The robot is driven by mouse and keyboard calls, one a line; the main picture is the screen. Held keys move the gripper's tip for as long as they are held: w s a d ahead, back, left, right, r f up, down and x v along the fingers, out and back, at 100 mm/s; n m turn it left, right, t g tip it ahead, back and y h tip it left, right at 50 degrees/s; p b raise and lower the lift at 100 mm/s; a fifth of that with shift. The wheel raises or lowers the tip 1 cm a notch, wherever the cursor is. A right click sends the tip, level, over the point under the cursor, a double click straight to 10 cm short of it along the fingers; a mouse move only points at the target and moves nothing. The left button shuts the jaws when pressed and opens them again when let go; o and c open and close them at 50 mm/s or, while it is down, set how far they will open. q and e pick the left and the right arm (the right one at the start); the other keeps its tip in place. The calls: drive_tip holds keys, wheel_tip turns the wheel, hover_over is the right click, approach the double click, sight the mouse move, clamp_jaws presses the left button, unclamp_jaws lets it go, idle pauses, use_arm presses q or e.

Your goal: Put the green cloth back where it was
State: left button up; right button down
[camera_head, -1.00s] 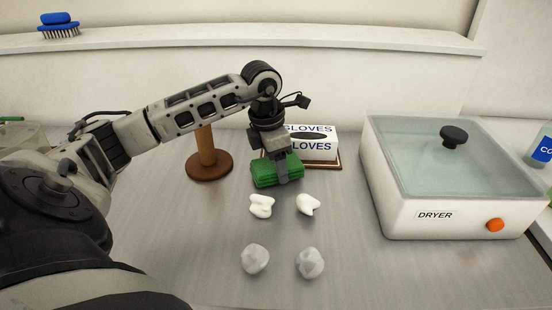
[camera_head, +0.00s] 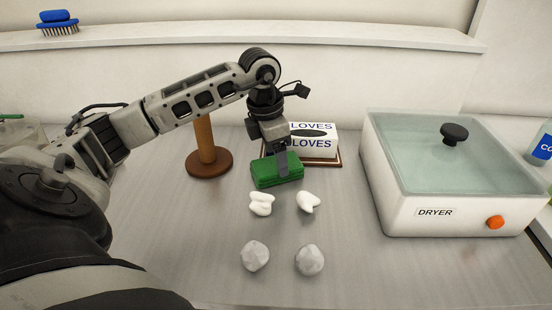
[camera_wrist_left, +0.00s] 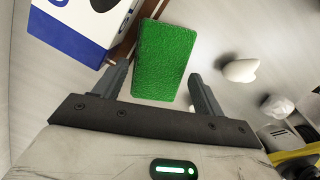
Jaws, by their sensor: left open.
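The green cloth (camera_head: 278,171) is a folded block lying on the grey table, in front of the gloves box. It also shows in the left wrist view (camera_wrist_left: 164,60), beyond and between the fingers. My left gripper (camera_head: 282,163) is above the cloth, pointing down. In the left wrist view its two fingers (camera_wrist_left: 160,88) are spread apart, with nothing held between them. My right gripper is not in view.
A gloves box (camera_head: 314,142) stands on a brown base just behind the cloth. A wooden post (camera_head: 206,150) stands to the left. White lumps (camera_head: 261,204) and grey lumps (camera_head: 310,261) lie in front. A dryer (camera_head: 435,190) with a glass lid fills the right.

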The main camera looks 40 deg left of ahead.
sight(268, 166)
use_arm(q)
wheel_tip(268, 166, up, 10)
drive_tip(key=s, duration=0.1)
drive_tip(key=shift+s+a, duration=0.2)
drive_tip(key=shift+a, duration=0.15)
idle(0.3)
